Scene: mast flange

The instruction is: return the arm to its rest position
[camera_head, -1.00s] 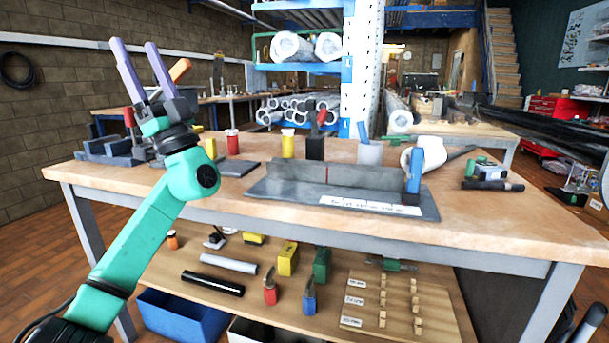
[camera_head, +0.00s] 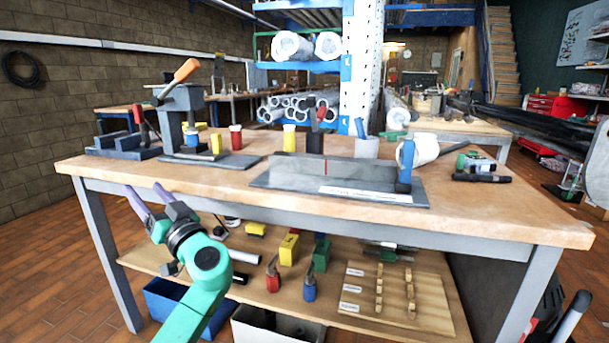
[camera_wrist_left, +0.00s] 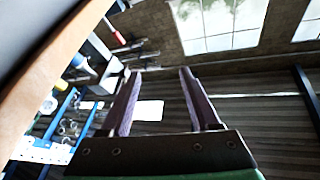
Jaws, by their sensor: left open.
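My left gripper (camera_head: 148,199) is in front of the workbench (camera_head: 300,228), near its front edge and below the top. Its two purple fingers are apart with nothing between them. In the left wrist view the open fingers (camera_wrist_left: 157,72) also show empty, with the room tilted behind them. My green left arm comes in from the bottom of the head view. My right gripper does not show in either view.
A press with an orange handle (camera_head: 186,70) stands at the bench's back left. A grey plate fixture (camera_head: 300,180) lies on the bench. The lower shelf (camera_head: 240,262) holds bottles and tools. A blue bin (camera_head: 165,305) stands below. Floor at left is clear.

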